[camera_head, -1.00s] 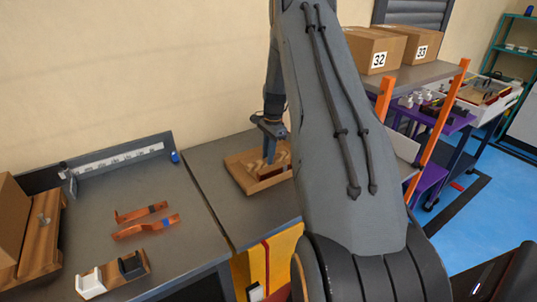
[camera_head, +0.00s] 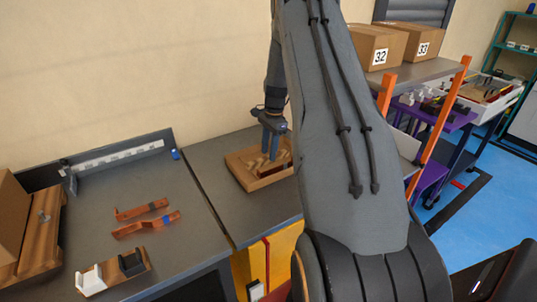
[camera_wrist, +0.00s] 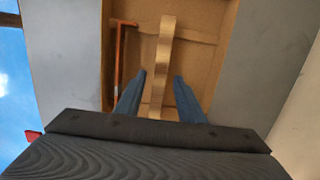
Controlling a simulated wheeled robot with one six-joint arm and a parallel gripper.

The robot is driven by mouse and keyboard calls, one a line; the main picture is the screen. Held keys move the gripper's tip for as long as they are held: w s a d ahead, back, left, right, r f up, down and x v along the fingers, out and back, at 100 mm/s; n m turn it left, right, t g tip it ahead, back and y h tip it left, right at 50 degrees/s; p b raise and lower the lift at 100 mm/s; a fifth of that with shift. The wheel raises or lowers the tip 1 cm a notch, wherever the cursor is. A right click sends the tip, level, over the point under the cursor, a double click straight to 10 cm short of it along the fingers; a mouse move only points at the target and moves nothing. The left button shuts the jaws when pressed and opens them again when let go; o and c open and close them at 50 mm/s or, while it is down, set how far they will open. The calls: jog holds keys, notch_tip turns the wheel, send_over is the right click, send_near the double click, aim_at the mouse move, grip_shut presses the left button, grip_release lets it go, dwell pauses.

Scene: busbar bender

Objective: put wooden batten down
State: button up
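The wooden batten (camera_wrist: 163,55) is a pale, narrow strip in the wrist view, running away from me over a shallow wooden tray (camera_wrist: 213,60). My gripper (camera_wrist: 159,74) is open, with one blue-grey finger on each side of the batten and a gap to both. The near end of the batten is between the fingers. In the head view my gripper (camera_head: 270,158) points down into the tray (camera_head: 241,178) on the grey bench. The batten is hard to make out there, and my arm hides the tray's right side.
A copper bar (camera_wrist: 120,60) lies in the tray left of the batten. On the left bench are two copper bars (camera_head: 147,226), a wooden block with white and black holders (camera_head: 113,273) and a ruled backstop (camera_head: 118,157). Boxes (camera_head: 378,47) stand on a shelf at right.

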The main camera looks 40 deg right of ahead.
notch_tip(320, 180, up, 9)
jog(key=d+b, duration=0.1)
jog(key=b, duration=0.2)
jog(key=s+a+r+n, duration=0.3)
jog(key=a+n, duration=0.1)
jog(key=a, duration=0.5)
jog(key=s+a+f+n+t+h, duration=0.1)
jog(key=s+a+f+n, duration=0.1)
jog(key=s+a+n, duration=1.2)
jog(key=s+a, duration=0.8)
jog(key=shift+a+f+n, duration=0.15)
jog(key=shift+n, duration=0.15)
